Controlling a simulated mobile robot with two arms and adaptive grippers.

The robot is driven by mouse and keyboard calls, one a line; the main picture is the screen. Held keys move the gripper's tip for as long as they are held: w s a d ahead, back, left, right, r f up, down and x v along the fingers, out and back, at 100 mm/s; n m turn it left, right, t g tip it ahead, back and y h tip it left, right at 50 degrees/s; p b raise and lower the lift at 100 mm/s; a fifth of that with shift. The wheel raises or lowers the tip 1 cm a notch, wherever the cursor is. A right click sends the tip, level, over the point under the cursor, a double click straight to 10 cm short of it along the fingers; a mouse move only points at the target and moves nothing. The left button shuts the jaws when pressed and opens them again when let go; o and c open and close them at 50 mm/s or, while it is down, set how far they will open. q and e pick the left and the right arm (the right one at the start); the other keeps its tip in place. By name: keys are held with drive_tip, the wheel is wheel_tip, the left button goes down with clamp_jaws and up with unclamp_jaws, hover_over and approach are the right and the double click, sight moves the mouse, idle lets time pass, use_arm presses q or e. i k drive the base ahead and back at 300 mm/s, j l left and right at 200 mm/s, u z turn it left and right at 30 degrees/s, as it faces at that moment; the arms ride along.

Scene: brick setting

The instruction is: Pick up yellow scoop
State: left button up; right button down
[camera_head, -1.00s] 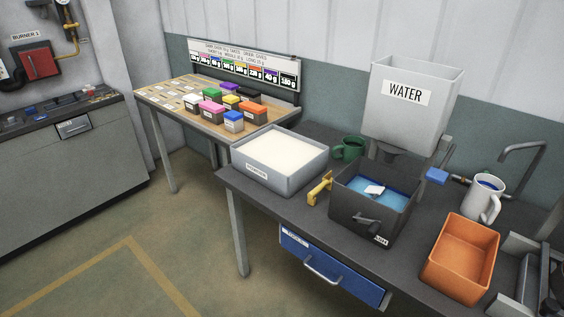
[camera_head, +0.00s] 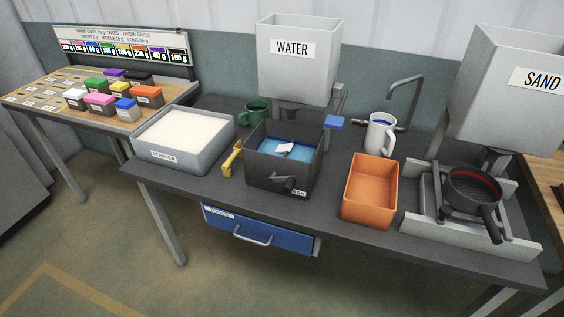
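The yellow scoop (camera_head: 232,158) stands on the dark workbench (camera_head: 190,188), in the narrow gap between the white-filled powder bin (camera_head: 172,156) and the dark ash box (camera_head: 262,179). It looks upright or leaning; I cannot tell whether it touches either container. Neither of my grippers is in view.
A blue drawer (camera_head: 259,232) is under the bench. A green mug (camera_head: 256,112), white jug (camera_head: 380,134), orange bin (camera_head: 369,190) and black pan (camera_head: 473,192) stand on it. The water hopper (camera_head: 297,72) and sand hopper (camera_head: 500,95) rise behind. The floor in front is clear.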

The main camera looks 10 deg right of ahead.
sight(227, 172)
drive_tip(key=z, duration=0.65)
drive_tip(key=i+j+z, duration=0.1)
drive_tip(key=j+z, duration=0.35)
drive_tip(key=j, duration=0.2)
drive_tip(key=j+z, duration=0.5)
drive_tip(key=j, duration=0.15)
drive_tip(key=k+j+z, duration=0.15)
drive_tip(key=j+z, duration=0.3)
drive_tip(key=j, duration=0.2)
